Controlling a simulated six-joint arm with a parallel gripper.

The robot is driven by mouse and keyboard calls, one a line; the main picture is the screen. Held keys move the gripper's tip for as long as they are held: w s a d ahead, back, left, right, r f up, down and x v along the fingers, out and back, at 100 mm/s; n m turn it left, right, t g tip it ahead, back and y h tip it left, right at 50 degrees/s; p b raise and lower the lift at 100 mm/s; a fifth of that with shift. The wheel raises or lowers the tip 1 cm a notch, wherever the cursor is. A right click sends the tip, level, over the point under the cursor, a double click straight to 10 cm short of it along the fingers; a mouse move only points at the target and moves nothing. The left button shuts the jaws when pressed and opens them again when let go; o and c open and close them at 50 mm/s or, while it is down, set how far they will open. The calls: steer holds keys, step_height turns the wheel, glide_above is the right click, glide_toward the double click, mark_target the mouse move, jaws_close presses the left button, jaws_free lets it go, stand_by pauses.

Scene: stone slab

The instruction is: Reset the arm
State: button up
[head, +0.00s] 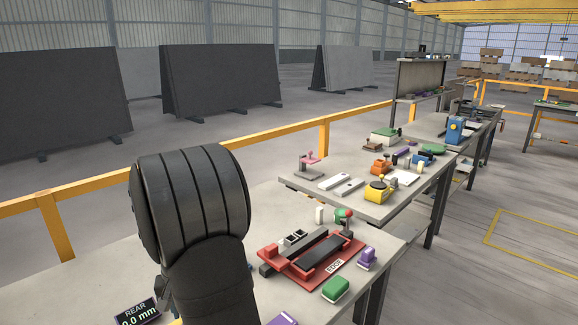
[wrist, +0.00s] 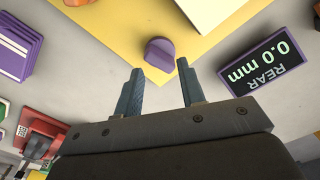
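My gripper (wrist: 162,85) shows in the wrist view with its two blue-grey fingers apart and nothing between them. A small purple rounded piece (wrist: 160,54) lies on a yellow area just beyond the fingertips, apart from them. In the head view my dark arm stands upright at the left centre, over the near table (head: 110,262). The gripper itself does not show in the head view.
A display reading "REAR 0.0 mm" (wrist: 262,65) lies right of the fingers. A red fixture (head: 312,262), a green block (head: 336,288) and a purple piece (head: 367,258) stand on the near table. A yellow rail (head: 325,136) runs behind. Dark slabs (head: 222,80) stand beyond.

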steer(key=shift+r, duration=0.9)
steer(key=o, duration=1.4)
steer(key=shift+w+a+r, duration=0.1)
steer(key=shift+a, duration=0.1)
steer(key=w+a+r+n, duration=0.2)
steer(key=a+r+n, duration=0.4)
steer(key=a+r, duration=0.7)
steer(key=f, duration=0.4)
steer(key=a+f, duration=0.1)
steer(key=f, duration=0.2)
steer(key=a+f, duration=0.1)
steer(key=f, duration=0.3)
steer(key=shift+w+f, duration=0.1)
steer(key=shift+f, duration=0.25)
